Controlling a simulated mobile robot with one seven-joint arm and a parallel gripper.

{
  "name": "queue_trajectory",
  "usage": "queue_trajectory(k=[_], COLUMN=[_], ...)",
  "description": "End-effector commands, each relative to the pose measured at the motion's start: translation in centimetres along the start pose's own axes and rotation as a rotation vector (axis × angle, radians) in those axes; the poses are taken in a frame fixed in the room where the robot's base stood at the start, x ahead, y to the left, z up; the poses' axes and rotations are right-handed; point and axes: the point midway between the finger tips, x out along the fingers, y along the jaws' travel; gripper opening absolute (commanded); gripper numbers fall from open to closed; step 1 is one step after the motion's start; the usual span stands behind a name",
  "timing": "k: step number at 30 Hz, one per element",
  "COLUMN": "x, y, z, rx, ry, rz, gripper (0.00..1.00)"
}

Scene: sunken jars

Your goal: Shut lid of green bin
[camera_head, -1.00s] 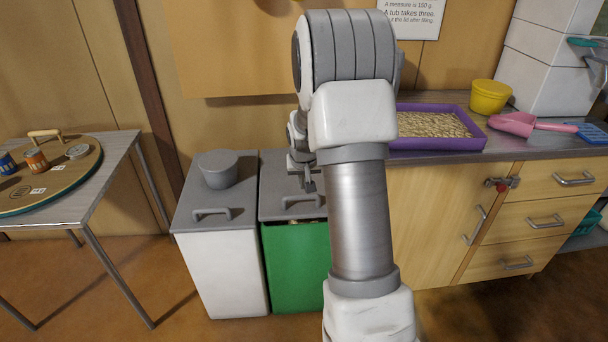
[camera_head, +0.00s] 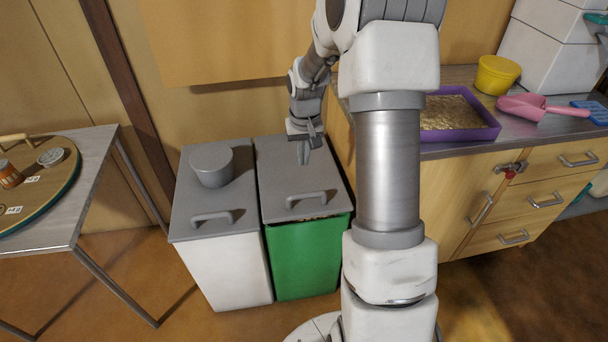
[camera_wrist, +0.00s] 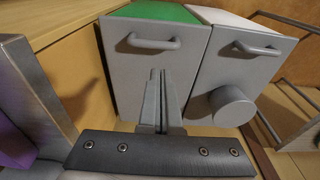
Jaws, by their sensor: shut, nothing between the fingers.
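The green bin (camera_head: 305,262) stands on the floor, right of a white bin. Its grey lid (camera_head: 280,165) with a bar handle (camera_head: 306,198) lies nearly level over it. A narrow gap with brownish contents shows under the lid's front edge. In the wrist view this lid (camera_wrist: 125,75) fills the centre left, with a strip of green body (camera_wrist: 165,12) beyond it. My gripper (camera_head: 304,160) is shut and empty, pointing down over the lid behind the handle. Its fingertips also show in the wrist view (camera_wrist: 159,75). I cannot tell whether they touch the lid.
The white bin (camera_head: 225,270) has a closed grey lid with a round knob-like pot (camera_head: 212,166) on it. The counter at right holds a purple tray (camera_head: 470,137), a yellow tub (camera_head: 495,75) and a pink scoop (camera_head: 540,108). A table (camera_head: 80,200) stands at left.

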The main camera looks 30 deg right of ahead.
Motion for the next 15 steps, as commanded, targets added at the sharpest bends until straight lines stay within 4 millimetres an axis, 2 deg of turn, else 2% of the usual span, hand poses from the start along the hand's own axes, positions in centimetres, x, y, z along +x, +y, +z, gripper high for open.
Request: queue_trajectory(k=[5,15], x=[2.4,9.6], y=[0.0,0.0], z=[0.1,0.1], rx=[0.0,0.0], ry=[-0.004,-0.003], rz=[-0.001,-0.001], gripper=[0.0,0.0])
